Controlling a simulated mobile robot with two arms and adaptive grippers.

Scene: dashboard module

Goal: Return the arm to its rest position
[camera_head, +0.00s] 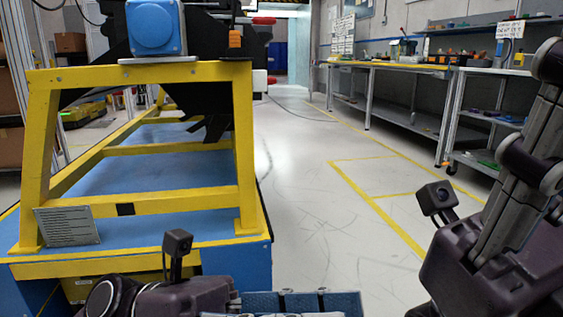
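My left arm (165,299) comes in low at the bottom left, its wrist part dark purple with a small black camera (177,243) on a stalk. My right arm (520,175) stands at the right edge, with grey links and a purple part (500,270) low down. A small black camera (438,198) sticks out beside it. I cannot make out the fingers of either gripper. No held object shows.
A yellow frame (150,207) on a blue base (258,262) stands close at the left, bearing a blue-fronted device (155,27) and a black dashboard part (208,45). A workbench (395,66) and shelves (490,72) line the right. The floor (312,190) between is clear.

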